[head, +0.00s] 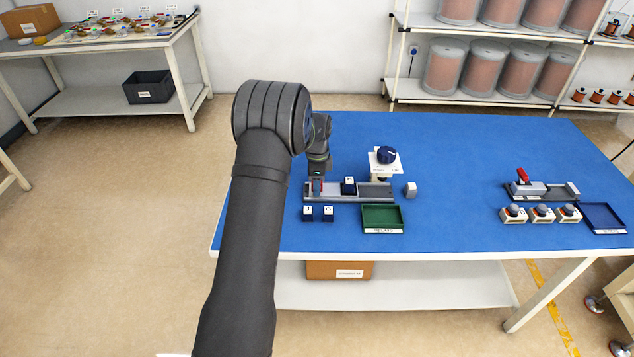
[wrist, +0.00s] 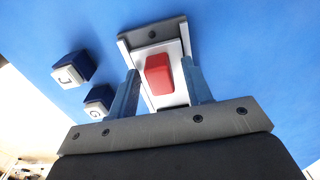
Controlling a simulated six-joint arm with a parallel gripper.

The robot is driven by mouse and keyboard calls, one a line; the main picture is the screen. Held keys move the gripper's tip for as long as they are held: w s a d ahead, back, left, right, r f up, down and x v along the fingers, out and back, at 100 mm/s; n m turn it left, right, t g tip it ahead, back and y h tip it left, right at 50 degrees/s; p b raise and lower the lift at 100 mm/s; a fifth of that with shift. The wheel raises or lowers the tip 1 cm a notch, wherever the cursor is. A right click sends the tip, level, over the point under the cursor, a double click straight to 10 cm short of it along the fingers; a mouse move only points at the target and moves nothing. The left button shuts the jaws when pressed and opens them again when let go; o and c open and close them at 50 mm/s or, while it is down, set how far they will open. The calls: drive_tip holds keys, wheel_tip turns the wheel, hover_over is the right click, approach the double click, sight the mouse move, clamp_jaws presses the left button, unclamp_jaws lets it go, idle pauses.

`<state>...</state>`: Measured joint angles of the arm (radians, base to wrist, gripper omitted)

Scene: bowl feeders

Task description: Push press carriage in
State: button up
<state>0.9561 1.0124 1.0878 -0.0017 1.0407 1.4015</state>
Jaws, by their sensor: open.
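The near press is a grey rail (head: 375,192) on the blue table in the head view. Its carriage, with a red handle (wrist: 158,75), is at the rail's left end. A dark blue block (head: 349,186) with a white label sits on the rail, right of the carriage. My gripper (head: 317,184) points down over the carriage. In the wrist view my gripper (wrist: 163,80) is open, with one finger on each side of the red handle. I cannot tell whether either finger touches it. My arm hides part of the table left of the press.
Two small dark blue blocks (head: 318,213) lie in front of the rail, beside a green tray (head: 382,230). A second press (head: 540,190) with a red lever is far right; the table between is clear.

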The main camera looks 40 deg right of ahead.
sight(351, 179)
clamp_jaws()
drive_tip(key=s+d, duration=0.7)
drive_tip(key=shift+s+d, duration=0.2)
drive_tip(key=shift+d, duration=0.05)
unclamp_jaws()
wheel_tip(351, 179, up, 18)
drive_tip(key=shift+f, duration=0.25)
idle(0.3)
